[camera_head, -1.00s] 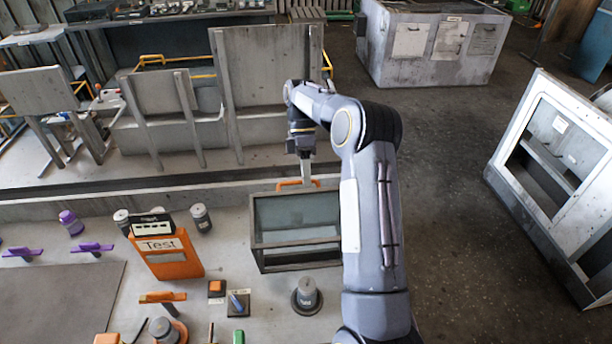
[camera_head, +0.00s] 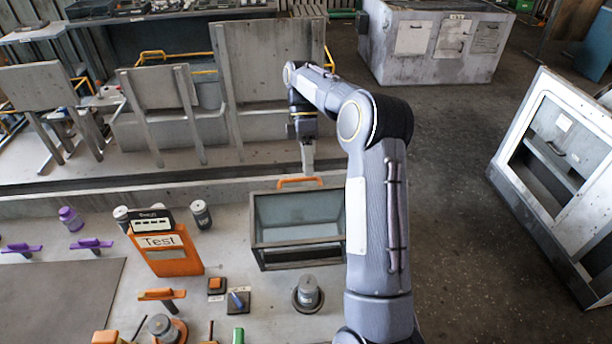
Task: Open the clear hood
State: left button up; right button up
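The clear hood (camera_head: 298,216) is a box of glassy panes in a dark frame on the grey bench, right of the orange Test stand. An orange handle (camera_head: 300,182) stands at its far upper edge. I cannot tell from this angle whether the hood is raised at all. My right gripper (camera_head: 308,172) points down just above and behind the handle, near its right half. A small gap seems to show between them. The fingers look like one pale block, so I cannot see whether they are apart. My arm covers the area right of the hood. My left gripper is out of view.
The orange Test stand (camera_head: 166,250) is left of the hood. A white framed panel (camera_head: 540,150) stands at right beyond open floor.

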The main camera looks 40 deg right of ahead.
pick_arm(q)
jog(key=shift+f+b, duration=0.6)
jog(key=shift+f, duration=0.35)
pick_arm(e)
jog(key=s+a+r, duration=0.8)
jog(key=s, duration=0.2)
jog(key=shift+a+r, duration=0.15)
jog(key=shift+r, duration=0.15)
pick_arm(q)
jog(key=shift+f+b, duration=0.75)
pick_arm(e)
jog(key=s+a+f+m+t, duration=1)
jog(key=s+m+t, duration=0.1)
jog(key=s+m, duration=0.1)
jog(key=shift+s+m+t, duration=0.3)
jog(key=shift+s+m, duration=0.05)
jog(key=shift+m, duration=0.35)
